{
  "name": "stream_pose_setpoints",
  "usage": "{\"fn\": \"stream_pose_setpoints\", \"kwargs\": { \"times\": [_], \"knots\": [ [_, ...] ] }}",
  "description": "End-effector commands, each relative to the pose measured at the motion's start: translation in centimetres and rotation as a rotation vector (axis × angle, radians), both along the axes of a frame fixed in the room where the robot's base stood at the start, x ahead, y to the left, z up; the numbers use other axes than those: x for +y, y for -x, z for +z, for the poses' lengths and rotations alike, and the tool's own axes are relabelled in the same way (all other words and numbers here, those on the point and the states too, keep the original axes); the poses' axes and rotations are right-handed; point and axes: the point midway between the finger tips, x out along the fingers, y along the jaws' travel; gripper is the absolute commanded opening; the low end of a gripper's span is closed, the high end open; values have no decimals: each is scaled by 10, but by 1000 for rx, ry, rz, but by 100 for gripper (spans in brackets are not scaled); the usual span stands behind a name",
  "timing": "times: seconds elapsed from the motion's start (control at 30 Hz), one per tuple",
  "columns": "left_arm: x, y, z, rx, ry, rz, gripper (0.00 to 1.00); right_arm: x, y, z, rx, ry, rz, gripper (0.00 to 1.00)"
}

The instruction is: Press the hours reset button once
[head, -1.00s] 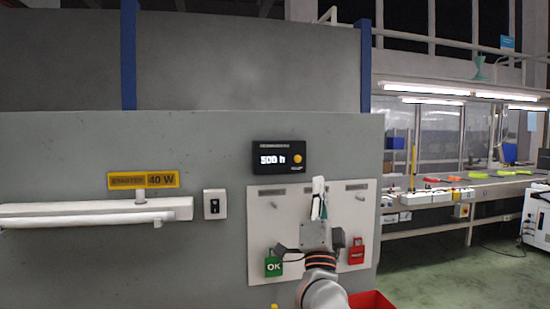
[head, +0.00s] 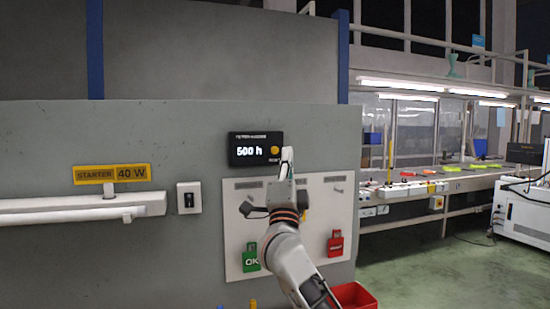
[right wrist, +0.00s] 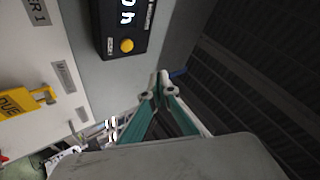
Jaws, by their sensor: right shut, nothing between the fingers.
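The hours counter (head: 255,149) is a black box on the grey wall, its screen reading "500 h". Its round yellow reset button (head: 275,150) is at the right of the screen. In the right wrist view the counter (right wrist: 108,15) and the yellow button (right wrist: 127,46) show turned sideways. My right gripper (head: 287,154) is shut and empty, fingers pointing up, just right of the button in the head view. In the right wrist view its fingertips (right wrist: 160,82) appear apart from the button. My left gripper is not in view.
Below the counter hangs a pale board (head: 235,225) with a green OK tag (head: 250,258) and a red tag (head: 335,243). A red bin (head: 354,295) stands below.

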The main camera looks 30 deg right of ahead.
Motion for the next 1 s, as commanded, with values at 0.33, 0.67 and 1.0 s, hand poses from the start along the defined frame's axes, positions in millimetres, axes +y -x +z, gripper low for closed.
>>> {"fn": "stream_pose_setpoints", "kwargs": {
  "times": [0.33,0.67,1.0],
  "knots": [
    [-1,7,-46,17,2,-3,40,-9,-40,-5,3,1,0,0],
    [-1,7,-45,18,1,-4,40,-14,-61,0,1,0,1,0],
    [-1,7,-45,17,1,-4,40,-15,-63,0,1,0,1,0]
  ]
}}
